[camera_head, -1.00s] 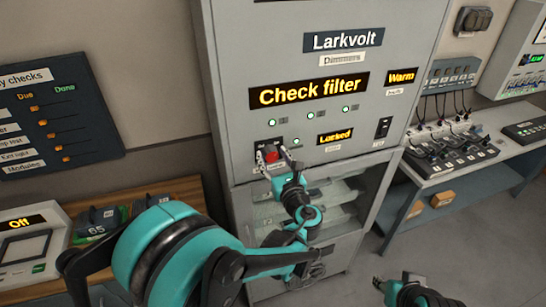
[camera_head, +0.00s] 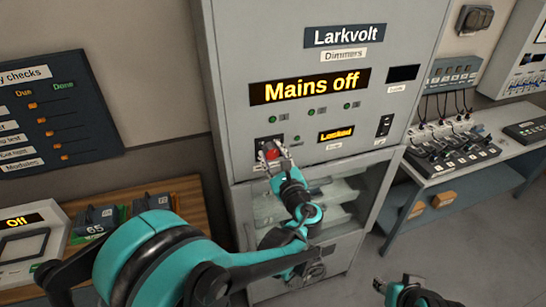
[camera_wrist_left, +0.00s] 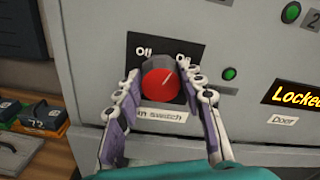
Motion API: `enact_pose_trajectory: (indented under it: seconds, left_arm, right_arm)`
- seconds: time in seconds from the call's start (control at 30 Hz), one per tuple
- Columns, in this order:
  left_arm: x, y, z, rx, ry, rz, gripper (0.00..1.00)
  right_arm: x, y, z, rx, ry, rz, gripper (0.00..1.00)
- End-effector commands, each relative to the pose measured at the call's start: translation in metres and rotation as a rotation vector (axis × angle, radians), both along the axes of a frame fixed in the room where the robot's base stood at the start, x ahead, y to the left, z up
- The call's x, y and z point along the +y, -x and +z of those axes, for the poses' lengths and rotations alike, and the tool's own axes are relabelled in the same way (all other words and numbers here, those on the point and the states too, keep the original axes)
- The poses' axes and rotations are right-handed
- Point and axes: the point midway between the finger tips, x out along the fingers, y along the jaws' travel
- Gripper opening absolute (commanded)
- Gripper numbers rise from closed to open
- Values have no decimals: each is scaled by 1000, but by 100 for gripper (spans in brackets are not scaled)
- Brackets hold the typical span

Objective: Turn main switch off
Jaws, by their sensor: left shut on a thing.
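The red main switch knob (camera_wrist_left: 161,85) sits on a black plate (camera_wrist_left: 137,43) on the grey dimmer cabinet (camera_head: 240,60). In the left wrist view its white pointer line tilts up and to the right. The label below it is partly hidden and ends in "switch". My left gripper (camera_wrist_left: 163,92) has its two fingers on either side of the knob, shut on it. In the head view the left gripper (camera_head: 272,160) covers part of the knob. The cabinet's large display (camera_head: 310,86) reads "Mains off". My right gripper (camera_head: 385,284) is at the lower right, away from the cabinet, its fingers unclear.
A smaller display (camera_head: 336,134) reads "Locked" above a door label. A side display (camera_head: 403,73) is dark. A bench (camera_head: 495,165) with plugged cables stands at the right. A wooden bench (camera_head: 185,195) with several modules is at the left. Floor between is clear.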

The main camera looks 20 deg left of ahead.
Motion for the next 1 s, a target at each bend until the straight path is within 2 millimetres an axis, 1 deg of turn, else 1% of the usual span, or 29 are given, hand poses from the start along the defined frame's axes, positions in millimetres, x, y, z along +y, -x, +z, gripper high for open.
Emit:
enact_pose_trajectory:
  seconds: [0.03,0.3,1.0]
  left_arm:
    - [0,0,-2,-25,36,0,10]
    - [1,1,-2,-169,249,0,10]
    - [3,2,-4,-528,781,1,10]
  right_arm:
    - [0,0,-4,0,0,0,40]
    - [0,0,-13,0,0,0,40]
    - [0,0,-30,0,0,0,40]
